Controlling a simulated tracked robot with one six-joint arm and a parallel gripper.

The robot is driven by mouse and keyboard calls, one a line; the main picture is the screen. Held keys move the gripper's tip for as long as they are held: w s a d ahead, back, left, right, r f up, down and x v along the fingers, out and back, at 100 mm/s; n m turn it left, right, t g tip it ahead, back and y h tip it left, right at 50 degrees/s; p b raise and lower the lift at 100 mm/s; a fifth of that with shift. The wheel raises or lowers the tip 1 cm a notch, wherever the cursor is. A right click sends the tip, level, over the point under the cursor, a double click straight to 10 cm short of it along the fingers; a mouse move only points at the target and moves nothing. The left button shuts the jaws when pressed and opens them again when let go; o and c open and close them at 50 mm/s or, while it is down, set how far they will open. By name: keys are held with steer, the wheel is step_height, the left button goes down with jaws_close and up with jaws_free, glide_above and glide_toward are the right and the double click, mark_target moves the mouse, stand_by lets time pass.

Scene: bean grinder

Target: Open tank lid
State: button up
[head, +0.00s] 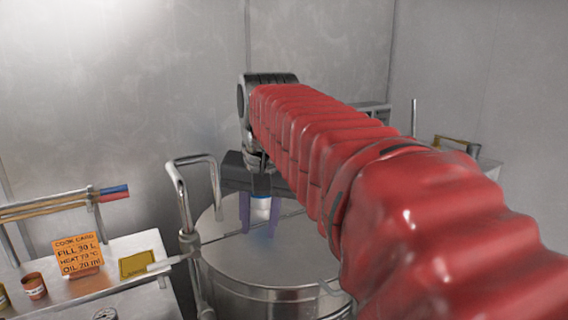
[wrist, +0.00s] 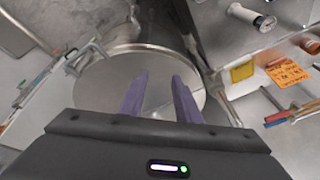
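The metal tank (head: 265,302) is a round steel drum with a flat lid (head: 232,257), in the lower middle of the head view. A seam crosses the lid. The lid also shows in the wrist view (wrist: 100,88). My gripper (head: 258,233) points down over the lid, its two purple fingers apart. In the wrist view my gripper (wrist: 160,75) is open with nothing between the fingers. I cannot tell whether the tips touch the lid. My red-sleeved arm hides the right part of the tank in the head view.
A bent metal pipe (head: 182,200) rises close to the tank's left side. A steel counter (head: 130,245) at left holds an orange cook card (head: 78,255), a yellow plate (head: 138,264) and a small brown cup (head: 34,286). Walls close off the back.

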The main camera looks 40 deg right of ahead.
steer(key=s+a+f+n+t, duration=0.1)
steer(key=s+a+f+n, duration=0.3)
steer(key=f, duration=0.4)
steer(key=s+a+f+n+t, duration=0.1)
steer(key=s+a+f+n, duration=0.3)
steer(key=s+a+f, duration=0.3)
steer(key=shift+s+a+f+y, duration=0.25)
steer(key=shift+s+f+y, duration=0.25)
steer(key=shift+f, duration=0.3)
steer(key=shift+a, duration=0.1)
